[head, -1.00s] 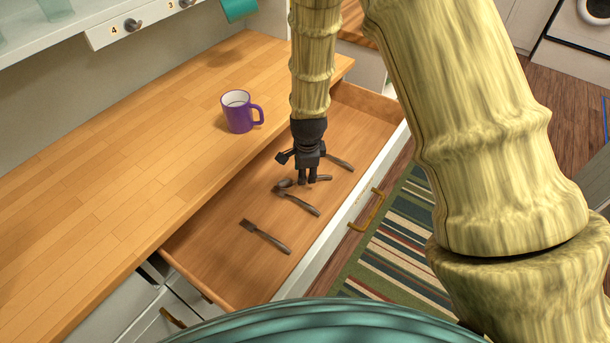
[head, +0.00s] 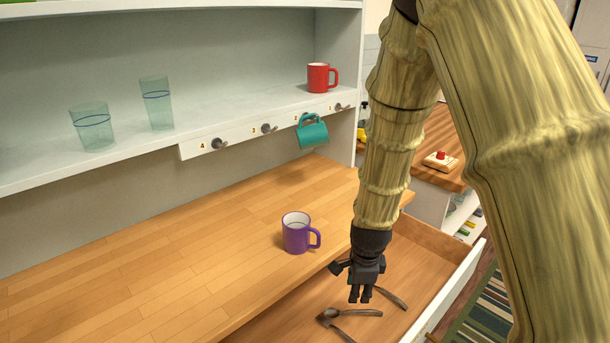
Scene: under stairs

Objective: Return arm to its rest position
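My gripper (head: 361,296) is black and points down over the open wooden drawer (head: 430,252). Its fingertips look close together, but I cannot tell whether they are open or shut. I see nothing held in it. In the picture it is just above several pieces of dark metal cutlery (head: 355,313) lying in the drawer. The gap between fingertips and cutlery is hard to judge. My arm comes down from the upper right and hides part of the scene behind it.
A purple mug (head: 296,235) stands on the wooden counter left of my gripper. A teal mug (head: 312,134) hangs from the hook rail (head: 240,136). A red mug (head: 318,77) and two glasses (head: 157,104) stand on the shelf above. The counter's left part is clear.

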